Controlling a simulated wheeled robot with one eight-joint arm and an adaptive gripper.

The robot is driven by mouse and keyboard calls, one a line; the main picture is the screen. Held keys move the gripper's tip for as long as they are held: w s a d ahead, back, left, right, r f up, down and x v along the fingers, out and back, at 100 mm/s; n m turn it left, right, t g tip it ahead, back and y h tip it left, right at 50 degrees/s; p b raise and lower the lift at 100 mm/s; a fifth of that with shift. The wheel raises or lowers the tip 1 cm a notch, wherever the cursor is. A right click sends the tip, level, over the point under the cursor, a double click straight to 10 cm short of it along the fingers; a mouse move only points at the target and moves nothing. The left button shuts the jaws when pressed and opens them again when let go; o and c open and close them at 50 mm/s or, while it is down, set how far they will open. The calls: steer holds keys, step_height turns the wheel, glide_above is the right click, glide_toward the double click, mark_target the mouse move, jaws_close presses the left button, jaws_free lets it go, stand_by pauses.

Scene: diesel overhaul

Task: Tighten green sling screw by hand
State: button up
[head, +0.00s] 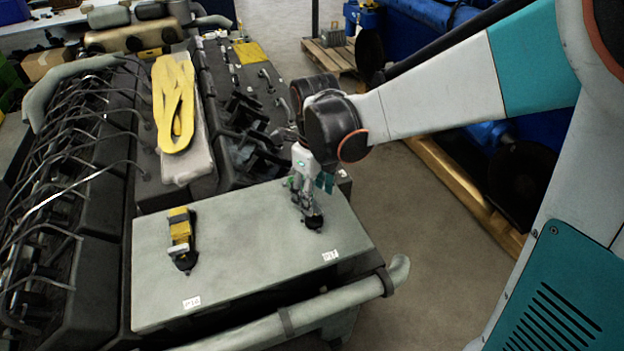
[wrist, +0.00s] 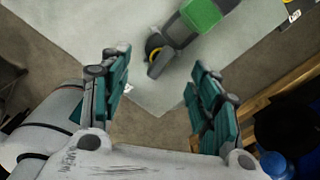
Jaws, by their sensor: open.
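The green sling screw shows at the top of the wrist view, with a green block (wrist: 200,14), a grey body and a dark end with a yellow ring (wrist: 156,52). In the head view its dark end (head: 313,222) shows on the grey cover near the right edge; the rest is mostly hidden by my gripper (head: 311,190). In the wrist view my gripper (wrist: 158,92) is open with teal pads wide apart and nothing between them. The green sling screw is beyond the fingertips; I cannot tell whether they touch it.
A second sling screw with a yellow block (head: 180,238) stands on the left of the grey cover (head: 250,245). A yellow sling (head: 173,105) lies on the engine behind. A grey pipe (head: 330,307) runs along the cover's front. Bare floor (head: 425,215) lies to the right.

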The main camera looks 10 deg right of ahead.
mark_target(314, 206)
steer(key=n+p, duration=0.1)
steer(key=n, duration=0.5)
steer(key=n+p, duration=0.1)
steer(key=n, duration=0.4)
steer(key=n+p, duration=0.2)
steer(key=n, duration=0.4)
steer(key=shift+r, duration=0.1)
steer(key=n+p, duration=0.2)
steer(key=n, duration=0.4)
steer(key=n+b, duration=0.1)
steer(key=shift+f+n, duration=0.25)
steer(key=shift+n, duration=0.15)
steer(key=n+b, duration=0.2)
steer(key=n, duration=0.4)
steer(key=shift+f+n+b, duration=0.25)
steer(key=shift+n+b, duration=0.1)
steer(key=shift+n, duration=0.25)
step_height(314, 206, down, 4)
steer(key=b, duration=0.3)
steer(key=shift+f+b, duration=0.1)
steer(key=shift+b, duration=0.3)
